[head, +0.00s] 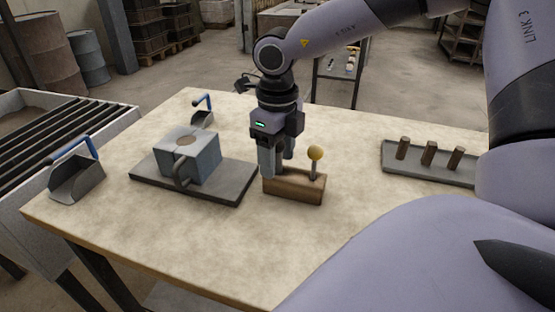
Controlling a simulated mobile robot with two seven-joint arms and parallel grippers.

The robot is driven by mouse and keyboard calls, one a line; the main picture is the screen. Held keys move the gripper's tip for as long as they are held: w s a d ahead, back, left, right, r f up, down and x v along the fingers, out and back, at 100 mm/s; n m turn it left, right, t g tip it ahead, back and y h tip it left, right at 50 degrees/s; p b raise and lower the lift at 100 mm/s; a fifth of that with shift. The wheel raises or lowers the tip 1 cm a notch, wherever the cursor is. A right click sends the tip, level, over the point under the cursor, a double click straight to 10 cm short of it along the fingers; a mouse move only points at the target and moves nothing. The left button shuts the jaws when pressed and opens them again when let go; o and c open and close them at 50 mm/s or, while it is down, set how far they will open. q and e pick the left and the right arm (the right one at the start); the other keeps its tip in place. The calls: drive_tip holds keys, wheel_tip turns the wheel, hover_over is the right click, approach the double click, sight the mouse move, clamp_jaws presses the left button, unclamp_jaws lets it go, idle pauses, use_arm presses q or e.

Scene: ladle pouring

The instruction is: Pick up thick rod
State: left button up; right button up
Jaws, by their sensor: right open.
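A wooden block (306,191) lies on the table. A thin rod with a yellow ball on top (315,157) stands upright at its right end. My right gripper (279,166) points down over the left end of the block. Its fingers are apart and their tips are close to the block's top. I cannot make out a thick rod; anything between the fingers is hidden by them. I cannot tell whether the fingers touch anything. My left gripper is out of view.
A grey two-part mould (205,157) sits on a dark plate (224,192) to the left. Two blue-handled scoops (77,180) (202,116) stand near it. A tray (433,175) with three brown pegs (428,153) lies right. The front table is clear.

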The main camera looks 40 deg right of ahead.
clamp_jaws()
drive_tip(key=shift+r, duration=0.1)
